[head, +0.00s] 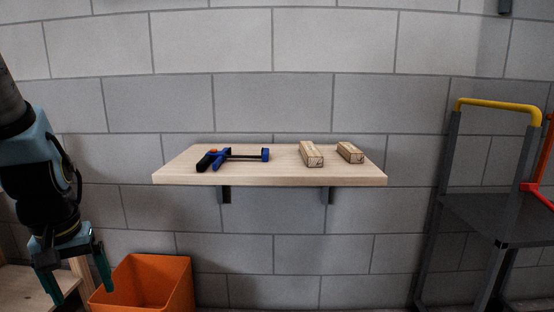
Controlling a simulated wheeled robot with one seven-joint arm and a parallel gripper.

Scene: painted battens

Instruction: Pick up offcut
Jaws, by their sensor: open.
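Two short pale wood blocks lie on a wall shelf (285,177). The longer wood block (311,154) is right of the shelf's middle, and the smaller wood block (350,152) lies nearer the right end. Either could be the offcut; I cannot tell which. They lie apart from each other, with bare shelf between them. My gripper (78,283) hangs at the lower left, pointing down, open and empty. It is well left of the shelf and below its height, far from both blocks.
A blue and black clamp (236,156) lies on the shelf's left half. An orange bin (150,284) stands below, just right of my gripper. A grey cart with a yellow handle (497,104) stands at the right. A block wall backs the shelf; brackets hold it underneath.

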